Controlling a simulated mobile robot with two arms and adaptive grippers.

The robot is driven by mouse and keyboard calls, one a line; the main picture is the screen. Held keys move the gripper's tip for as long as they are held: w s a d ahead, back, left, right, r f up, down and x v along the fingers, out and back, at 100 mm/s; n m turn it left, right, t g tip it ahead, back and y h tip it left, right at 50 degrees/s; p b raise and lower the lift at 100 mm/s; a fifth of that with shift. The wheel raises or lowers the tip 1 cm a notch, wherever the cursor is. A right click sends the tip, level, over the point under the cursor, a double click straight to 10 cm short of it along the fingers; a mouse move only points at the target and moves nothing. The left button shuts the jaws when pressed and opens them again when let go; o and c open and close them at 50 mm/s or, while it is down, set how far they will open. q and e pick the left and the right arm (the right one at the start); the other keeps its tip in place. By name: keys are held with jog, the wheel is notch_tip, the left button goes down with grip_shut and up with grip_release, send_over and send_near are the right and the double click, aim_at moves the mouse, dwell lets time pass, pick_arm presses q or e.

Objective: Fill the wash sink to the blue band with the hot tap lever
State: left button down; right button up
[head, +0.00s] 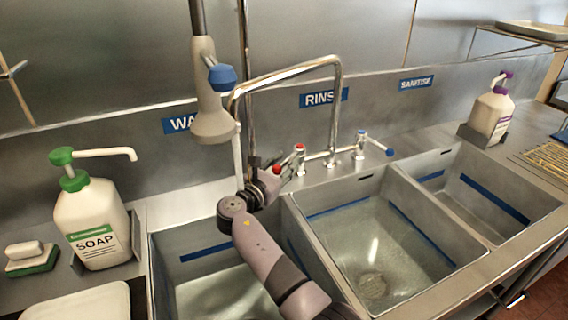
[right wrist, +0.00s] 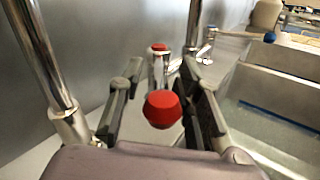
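The wash sink (head: 172,284) is the left basin, and my right forearm crosses in front of it. Its blue band (head: 205,252) shows on the back wall; I cannot tell the water level. The hot tap lever's red end (head: 277,169) is at my right gripper (head: 284,168). In the right wrist view the red knob (right wrist: 163,109) sits between the two spread fingers of my right gripper (right wrist: 161,72), with gaps on both sides. The tap spout (head: 290,72) arches left toward the wash side; its end is partly hidden behind the spray head. My left gripper is not in view.
The spray head (head: 214,125) hangs close to my right wrist. The cold lever's blue end (head: 389,152) points right. The rinse sink (head: 440,283) and sanitise sink (head: 541,204) lie to the right. A soap bottle (head: 92,220) and sponge (head: 32,258) stand at left.

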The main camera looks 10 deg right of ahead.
notch_tip(320, 180, up, 10)
jog(key=shift+f, duration=0.1)
dwell(0.5)
dwell(7.0)
